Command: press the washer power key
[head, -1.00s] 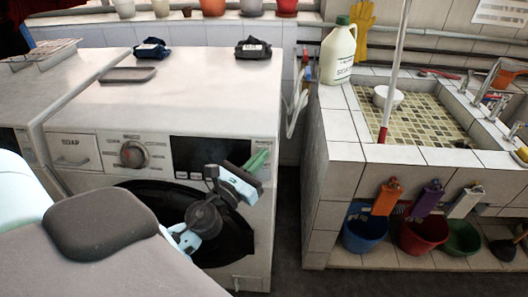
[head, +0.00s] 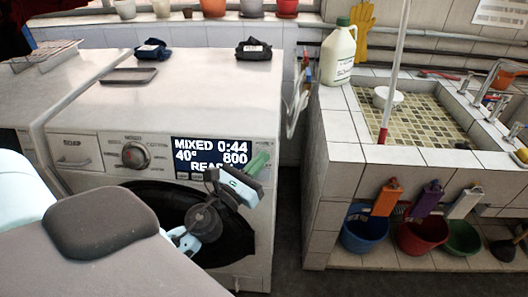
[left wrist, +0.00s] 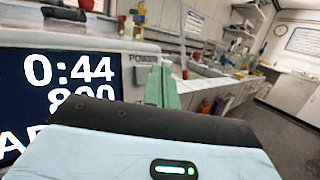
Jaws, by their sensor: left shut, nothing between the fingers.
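The white washer (head: 205,98) stands at the left of the head view. Its display (head: 208,153) is lit and reads MIXED, 0:44, 40° and 800, with a lower word partly covered by my gripper. The display also shows in the left wrist view (left wrist: 60,75). My left gripper (head: 260,162), with green fingers, is shut and empty at the right end of the washer's front panel. In the left wrist view its fingers (left wrist: 161,87) are just below and right of the POWER label (left wrist: 142,58). My right gripper is out of view.
The washer's dial (head: 135,155) and soap drawer (head: 75,150) are left of the display. Dark cloth bundles (head: 253,49) and a grey tray (head: 129,76) lie on top. A tiled sink (head: 415,155) with a white jug (head: 338,55) stands right, across a gap.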

